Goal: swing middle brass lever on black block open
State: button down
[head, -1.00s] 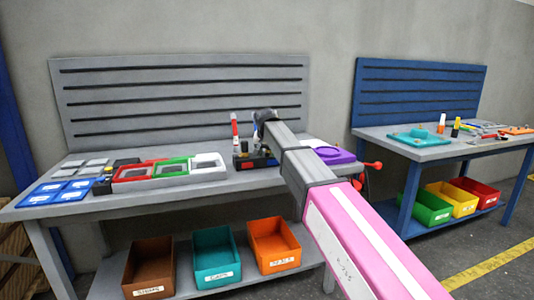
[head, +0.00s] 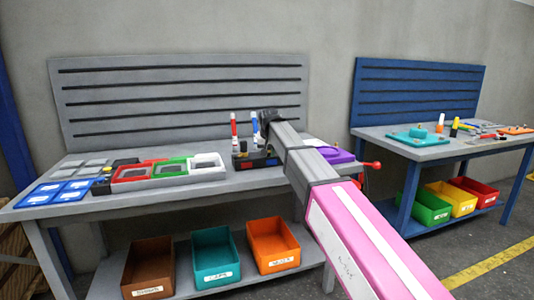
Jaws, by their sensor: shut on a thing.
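The black block (head: 243,162) stands near the right end of the grey bench, with small red and blue patches on its front. A red-and-white upright piece (head: 234,128) and a blue-and-white upright piece (head: 255,128) rise by it. My gripper (head: 265,122) is over the right part of the block, at the far end of my arm. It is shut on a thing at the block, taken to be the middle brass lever. My arm hides the fingertips' contact, and I cannot make out the lever or its angle.
White, green and red trays (head: 168,170) and blue tiles (head: 62,190) lie left of the block. A purple piece (head: 336,155) and a red-knobbed handle (head: 372,165) are to the right. Bins (head: 215,260) sit below. A blue bench (head: 420,150) stands farther right.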

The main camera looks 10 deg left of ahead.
aim_at(277, 157)
jog(key=shift+w+d+n+g+y, duration=0.25)
jog(key=shift+d+n, duration=0.2)
jog(key=shift+n, duration=0.35)
jog(key=shift+w+d+n+y, duration=0.2)
jog(key=shift+d+n+y, duration=0.2)
jog(key=shift+n, duration=0.4)
jog(key=shift+w+d+n+g+y, duration=0.2)
jog(key=shift+d+n, duration=0.25)
jog(key=shift+n, duration=0.35)
jog(key=shift+w+d+n+g+y, duration=0.3)
jog(key=shift+w+d+n, duration=0.15)
jog(key=shift+n, duration=0.65)
jog(key=shift+w+d+n+g+y, duration=0.25)
jog(key=shift+w+d+n, duration=0.15)
jog(key=shift+n, duration=0.7)
jog(key=shift+w, duration=0.15)
jog(key=c, duration=1)
grip_release()
